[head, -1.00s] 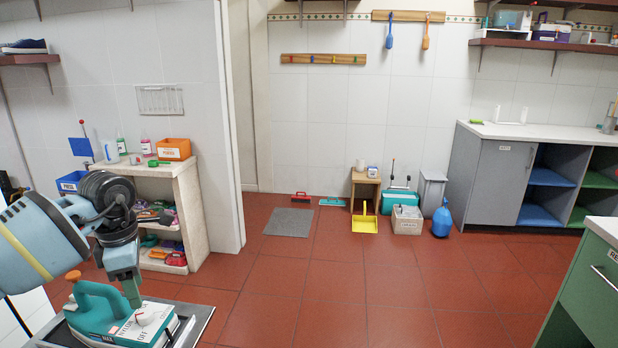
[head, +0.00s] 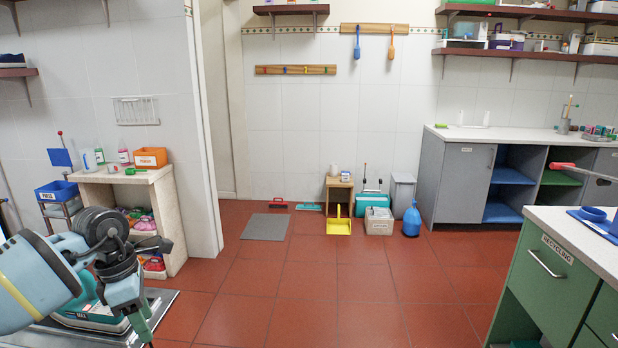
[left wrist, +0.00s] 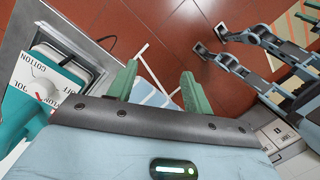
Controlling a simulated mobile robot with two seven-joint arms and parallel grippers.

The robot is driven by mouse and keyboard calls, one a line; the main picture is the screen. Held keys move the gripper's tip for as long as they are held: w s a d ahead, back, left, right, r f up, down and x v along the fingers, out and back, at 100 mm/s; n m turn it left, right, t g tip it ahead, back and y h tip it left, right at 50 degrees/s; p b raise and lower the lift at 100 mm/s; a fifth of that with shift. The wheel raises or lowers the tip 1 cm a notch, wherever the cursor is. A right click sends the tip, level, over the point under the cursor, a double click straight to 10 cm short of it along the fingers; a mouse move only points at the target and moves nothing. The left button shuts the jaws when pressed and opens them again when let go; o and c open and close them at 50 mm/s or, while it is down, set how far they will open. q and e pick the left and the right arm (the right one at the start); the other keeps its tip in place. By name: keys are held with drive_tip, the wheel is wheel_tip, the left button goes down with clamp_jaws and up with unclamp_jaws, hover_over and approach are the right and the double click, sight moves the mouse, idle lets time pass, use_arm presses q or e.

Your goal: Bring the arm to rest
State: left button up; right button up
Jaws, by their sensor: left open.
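My left gripper (head: 143,328) is low at the left in the head view, its green fingers pointing down. In the left wrist view its two fingers (left wrist: 160,82) stand apart with nothing between them. A teal and white iron (head: 84,314) stands on a grey metal surface (head: 160,304), largely hidden behind my left arm. In the left wrist view the iron (left wrist: 38,88) shows at the left edge, apart from the fingers, with a dial and lettering. My right gripper is not seen for sure.
A stone shelf unit (head: 172,215) with bottles and an orange bin (head: 150,158) stands behind my left arm. A green cabinet (head: 545,270) with a pale top is at the right. The red tiled floor (head: 300,300) between is clear.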

use_arm(q)
drive_tip(key=s+d+f+n+t+h+p, duration=0.1)
drive_tip(key=s+d+f+n+t+h, duration=0.1)
drive_tip(key=s+d+n+h, duration=0.5)
drive_tip(key=s+d+f+n+t+h, duration=0.15)
drive_tip(key=d+h, duration=0.25)
drive_tip(key=d, duration=0.7)
drive_tip(key=s+d+f+n+t+h+p, duration=0.1)
drive_tip(key=s+d+f+n+t+h, duration=0.2)
drive_tip(key=d+n+h, duration=0.4)
drive_tip(key=s+a+f+n+t+y+p, duration=0.1)
drive_tip(key=s+a+f+n+t+y, duration=0.45)
drive_tip(key=n, duration=0.55)
drive_tip(key=s+a+f+n+t+y, duration=0.3)
drive_tip(key=f+n+y, duration=0.4)
drive_tip(key=n, duration=0.4)
drive_tip(key=s+a+f+n+g+y, duration=0.2)
drive_tip(key=s+a+f+n+g, duration=0.1)
drive_tip(key=s, duration=0.5)
drive_tip(key=s+a+f+n+g+y+p, duration=0.1)
drive_tip(key=s+a+f+n+g+y, duration=0.2)
drive_tip(key=s+f+n, duration=0.3)
drive_tip(key=s+f, duration=0.1)
drive_tip(key=s, duration=0.2)
drive_tip(key=shift+s, duration=0.25)
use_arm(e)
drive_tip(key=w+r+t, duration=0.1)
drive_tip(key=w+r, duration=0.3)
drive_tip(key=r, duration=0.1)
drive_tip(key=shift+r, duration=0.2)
